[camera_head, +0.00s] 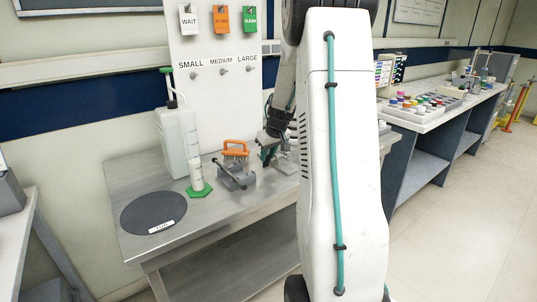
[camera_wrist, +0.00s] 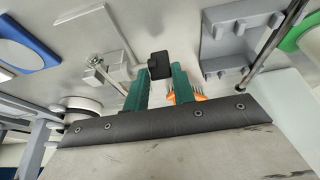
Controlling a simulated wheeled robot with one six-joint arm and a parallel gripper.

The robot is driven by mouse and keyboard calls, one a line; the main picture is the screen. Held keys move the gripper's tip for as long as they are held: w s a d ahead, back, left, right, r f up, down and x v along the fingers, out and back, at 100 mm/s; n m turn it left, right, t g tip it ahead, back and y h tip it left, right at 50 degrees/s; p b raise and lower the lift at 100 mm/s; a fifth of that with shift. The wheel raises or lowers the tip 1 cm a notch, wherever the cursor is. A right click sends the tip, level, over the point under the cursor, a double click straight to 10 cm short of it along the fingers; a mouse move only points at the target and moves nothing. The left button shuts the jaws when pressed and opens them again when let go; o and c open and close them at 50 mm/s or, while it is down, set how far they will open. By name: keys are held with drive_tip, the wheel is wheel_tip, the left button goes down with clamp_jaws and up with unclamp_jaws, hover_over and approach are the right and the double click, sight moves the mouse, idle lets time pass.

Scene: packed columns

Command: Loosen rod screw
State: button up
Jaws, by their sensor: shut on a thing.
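My gripper (camera_wrist: 158,80) has two green fingers closed around a small black block-shaped knob (camera_wrist: 160,64), which I take to be the rod screw. The knob shows between and just beyond the fingertips in the wrist view. Whether the knob touches either rod cannot be told. In the head view my gripper (camera_head: 268,150) is low over the back right of the bench, and the knob is too small to make out there.
The steel bench (camera_head: 150,180) carries a black disc (camera_head: 153,212), a white bottle (camera_head: 176,140), a cylinder on a green base (camera_head: 199,190), a grey holder (camera_head: 234,175) and an orange brush (camera_head: 236,148). A pegboard panel (camera_head: 215,95) stands behind. My arm hides the bench's right end.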

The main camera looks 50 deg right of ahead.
drive_tip(key=shift+w, duration=0.1)
drive_tip(key=o, duration=0.9)
drive_tip(key=shift+a, duration=0.15)
drive_tip(key=shift+o, duration=0.2)
drive_tip(key=shift+r, duration=0.2)
drive_tip(key=v, duration=0.7)
drive_tip(key=shift+r, duration=0.2)
drive_tip(key=shift+c, duration=0.3)
